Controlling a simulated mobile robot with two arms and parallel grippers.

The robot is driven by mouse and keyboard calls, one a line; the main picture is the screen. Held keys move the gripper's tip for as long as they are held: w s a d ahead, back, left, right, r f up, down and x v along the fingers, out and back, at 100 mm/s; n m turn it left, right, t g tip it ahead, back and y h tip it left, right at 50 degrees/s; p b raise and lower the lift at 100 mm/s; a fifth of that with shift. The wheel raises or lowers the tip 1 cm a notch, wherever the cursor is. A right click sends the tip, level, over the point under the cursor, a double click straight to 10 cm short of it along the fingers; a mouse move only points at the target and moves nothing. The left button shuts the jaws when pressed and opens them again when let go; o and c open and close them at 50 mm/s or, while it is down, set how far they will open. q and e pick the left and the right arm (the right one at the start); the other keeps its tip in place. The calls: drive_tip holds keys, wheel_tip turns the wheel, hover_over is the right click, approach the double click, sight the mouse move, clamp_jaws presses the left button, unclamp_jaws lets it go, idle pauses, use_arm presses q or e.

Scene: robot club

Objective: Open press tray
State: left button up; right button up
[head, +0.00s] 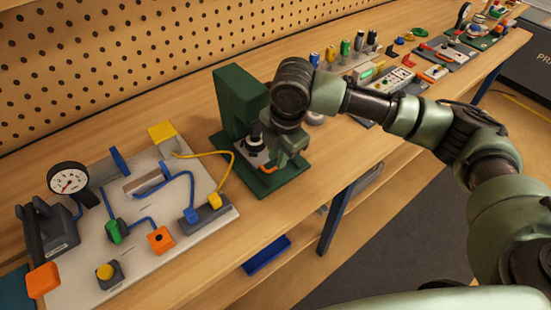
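A dark green press (239,100) stands on the wooden bench, with a tall column and a flat green base. A small light tray (247,158) sits low under its black press head (254,141). A short orange handle (267,170) shows at the tray's front. My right gripper (285,158) points down at the press's front right, close beside the orange handle. My wrist hides part of the press, and I cannot tell whether the fingers touch the handle or how far apart they are. My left gripper is not in view.
A white board (178,228) with a gauge (68,181), blue and yellow tubes and coloured blocks lies left of the press. Batteries (345,48), a grey panel device (390,80) and tools stand further right. A pegboard (110,60) rises behind. A blue tray (267,256) is on the lower shelf.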

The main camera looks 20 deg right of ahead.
sight(276, 171)
drive_tip(key=shift+w+a+f, duration=0.1)
drive_tip(key=shift+w+f, duration=0.05)
drive_tip(key=shift+f, duration=0.5)
drive_tip(key=shift+w+f, duration=0.1)
drive_tip(key=shift+f, duration=0.5)
drive_tip(key=shift+w+f, duration=0.1)
drive_tip(key=shift+f, duration=0.4)
clamp_jaws()
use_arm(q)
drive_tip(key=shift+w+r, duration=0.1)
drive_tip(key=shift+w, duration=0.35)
